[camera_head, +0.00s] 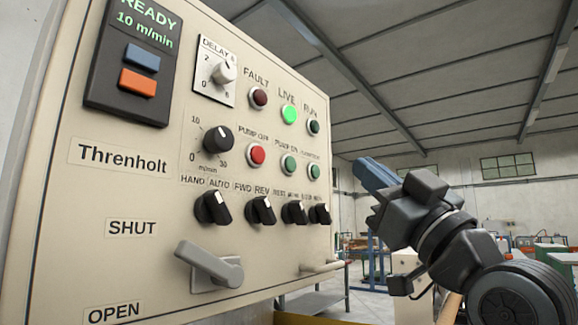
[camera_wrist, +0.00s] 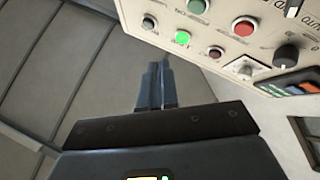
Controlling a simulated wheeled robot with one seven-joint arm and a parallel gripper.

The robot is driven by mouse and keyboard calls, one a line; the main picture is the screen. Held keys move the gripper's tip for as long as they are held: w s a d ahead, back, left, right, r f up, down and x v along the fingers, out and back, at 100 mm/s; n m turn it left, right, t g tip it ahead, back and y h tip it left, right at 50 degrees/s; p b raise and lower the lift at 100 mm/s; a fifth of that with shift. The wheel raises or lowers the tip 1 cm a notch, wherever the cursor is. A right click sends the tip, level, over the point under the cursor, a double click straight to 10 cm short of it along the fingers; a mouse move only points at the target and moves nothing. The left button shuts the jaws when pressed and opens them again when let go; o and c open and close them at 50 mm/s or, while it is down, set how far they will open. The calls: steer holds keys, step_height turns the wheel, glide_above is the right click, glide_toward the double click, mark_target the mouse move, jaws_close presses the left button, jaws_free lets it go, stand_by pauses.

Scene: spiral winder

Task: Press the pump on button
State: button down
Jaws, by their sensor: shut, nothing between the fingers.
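The pump on button (camera_head: 289,164) is a green round button in the panel's middle button row, right of the red pump off button (camera_head: 256,155). It also shows in the wrist view (camera_wrist: 198,6) at the top edge, partly cut off. My gripper (camera_head: 360,168) is to the right of the panel in the head view, apart from the button, its blue-grey fingers pointing up and left. In the wrist view my gripper's fingers (camera_wrist: 158,68) are together and empty, below the lit green live lamp (camera_wrist: 182,37). Nothing hides the button in the head view.
The beige control panel (camera_head: 150,205) also bears a fault lamp (camera_head: 258,97), several black selector knobs, a speed dial (camera_head: 218,139) and a grey lever handle (camera_head: 210,266). A rod-like handle (camera_head: 322,267) sticks out at its lower right. Open air surrounds my gripper.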

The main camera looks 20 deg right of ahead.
mark_target(290, 165)
steer(key=shift+s+a+r+n+y, duration=0.15)
steer(key=shift+r+n+y, duration=0.1)
steer(key=shift+r, duration=0.35)
steer(key=shift+s+a+r+n+y, duration=0.1)
steer(key=shift+r+n+y, duration=0.15)
steer(key=shift+r, duration=0.3)
steer(key=shift+w, duration=0.1)
steer(key=w+a, duration=0.5)
steer(key=w, duration=0.2)
steer(key=shift+p, duration=0.3)
steer(key=shift+w, duration=0.15)
stand_by(1.3)
steer(key=shift+w+a, duration=0.2)
steer(key=shift+w, duration=0.05)
steer(key=shift+w+a, duration=0.2)
steer(key=shift+w, duration=0.2)
stand_by(0.7)
stand_by(0.4)
steer(key=shift+s+d, duration=0.45)
steer(key=shift+s, duration=0.25)
